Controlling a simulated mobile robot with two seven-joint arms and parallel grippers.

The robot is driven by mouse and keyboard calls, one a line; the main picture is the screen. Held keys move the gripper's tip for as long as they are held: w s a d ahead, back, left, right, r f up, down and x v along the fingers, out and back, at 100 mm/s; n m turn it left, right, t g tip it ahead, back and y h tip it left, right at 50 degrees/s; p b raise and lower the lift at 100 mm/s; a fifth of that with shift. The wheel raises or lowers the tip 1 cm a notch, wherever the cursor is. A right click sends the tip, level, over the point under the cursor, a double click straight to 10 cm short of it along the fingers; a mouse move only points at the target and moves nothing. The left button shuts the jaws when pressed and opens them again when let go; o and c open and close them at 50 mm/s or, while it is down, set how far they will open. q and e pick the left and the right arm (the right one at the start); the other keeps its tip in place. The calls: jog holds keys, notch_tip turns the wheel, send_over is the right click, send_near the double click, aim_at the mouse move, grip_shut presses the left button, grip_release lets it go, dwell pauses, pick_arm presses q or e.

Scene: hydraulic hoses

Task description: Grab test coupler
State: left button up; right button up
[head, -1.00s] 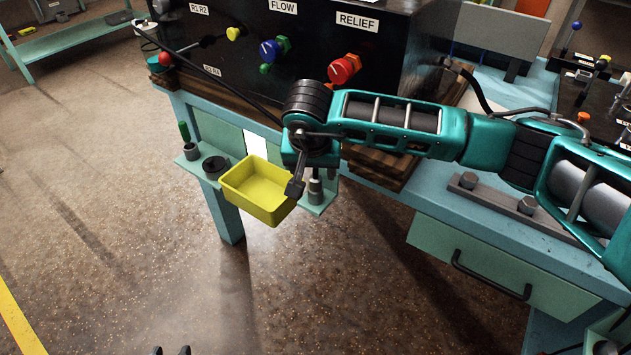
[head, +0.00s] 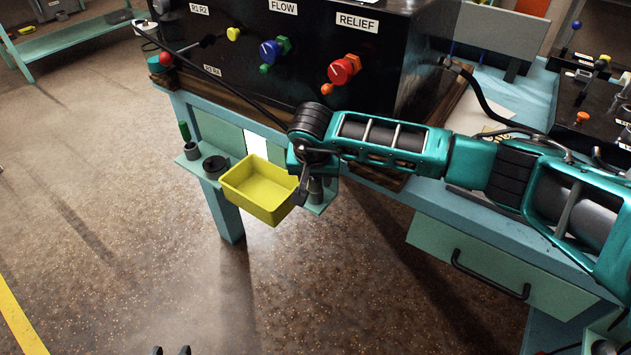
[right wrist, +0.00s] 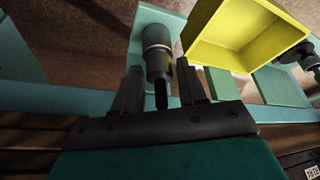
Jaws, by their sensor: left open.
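A grey cylindrical coupler (head: 316,188), which I take to be the test coupler, stands on the small teal shelf right of the yellow bin (head: 262,185). My right gripper (head: 302,196) is beside it, partly covering it in the head view. In the right wrist view, the coupler (right wrist: 157,48) has a wide grey body and a narrow dark end. My right gripper (right wrist: 160,84) is open there, one finger each side of the dark end, with gaps showing. My left gripper (head: 171,351) is open and empty at the bottom edge, only its tips visible.
The yellow bin (right wrist: 250,38) is close to the right finger in the wrist view. A green-topped piece (head: 186,140) and a black round piece (head: 215,166) are on the shelf's left part. The black control panel (head: 310,60) rises behind. Open floor lies in front.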

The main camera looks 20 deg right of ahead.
grip_shut()
